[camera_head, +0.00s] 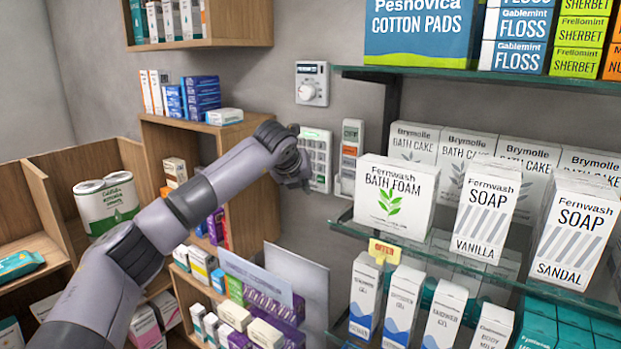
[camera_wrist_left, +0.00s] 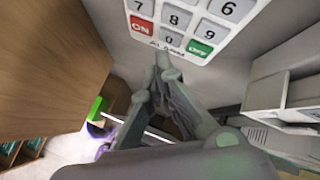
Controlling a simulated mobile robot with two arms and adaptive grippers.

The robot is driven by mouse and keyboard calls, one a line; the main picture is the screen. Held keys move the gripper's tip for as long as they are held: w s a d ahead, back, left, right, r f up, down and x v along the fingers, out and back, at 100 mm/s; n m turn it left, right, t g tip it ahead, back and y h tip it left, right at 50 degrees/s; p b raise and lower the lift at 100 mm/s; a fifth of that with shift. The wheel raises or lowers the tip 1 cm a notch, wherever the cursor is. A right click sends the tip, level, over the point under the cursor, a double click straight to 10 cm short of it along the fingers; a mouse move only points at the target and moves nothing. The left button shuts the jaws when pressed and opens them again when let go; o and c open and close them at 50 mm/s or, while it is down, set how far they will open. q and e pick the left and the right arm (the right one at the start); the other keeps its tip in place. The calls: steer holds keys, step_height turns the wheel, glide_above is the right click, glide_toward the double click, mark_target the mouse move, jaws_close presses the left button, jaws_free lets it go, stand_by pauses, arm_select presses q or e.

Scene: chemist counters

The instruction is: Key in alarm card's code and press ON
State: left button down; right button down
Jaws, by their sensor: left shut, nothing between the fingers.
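The alarm keypad (camera_head: 318,155) is a white wall panel with several keys, mounted between the wooden shelf unit and the glass shelves. In the left wrist view, its lower part shows a red ON key (camera_wrist_left: 142,25), a green OFF key (camera_wrist_left: 199,48), a 0 key (camera_wrist_left: 169,39) and an 8 key (camera_wrist_left: 174,18). My left gripper (camera_head: 304,183) is at the keypad's lower left. It is shut and empty, its fingertips (camera_wrist_left: 165,66) just below the 0 key; I cannot tell whether they touch the panel. I cannot make out a card with a readable code. My right gripper is out of view.
A narrow grey wall unit with an orange label (camera_head: 349,157) hangs right of the keypad. A white dial box (camera_head: 312,84) is above. The glass shelf (camera_head: 345,226) with Bath Foam and Soap boxes juts out at right; the wooden shelf unit (camera_head: 250,190) stands at left.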

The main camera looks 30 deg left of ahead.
arm_select(q)
steer(key=shift+w, duration=0.1)
stand_by(0.6)
steer(key=shift+w, duration=0.4)
steer(key=shift+w, duration=0.25)
stand_by(0.7)
steer(key=shift+s+b, duration=0.6)
steer(key=shift+s, duration=0.15)
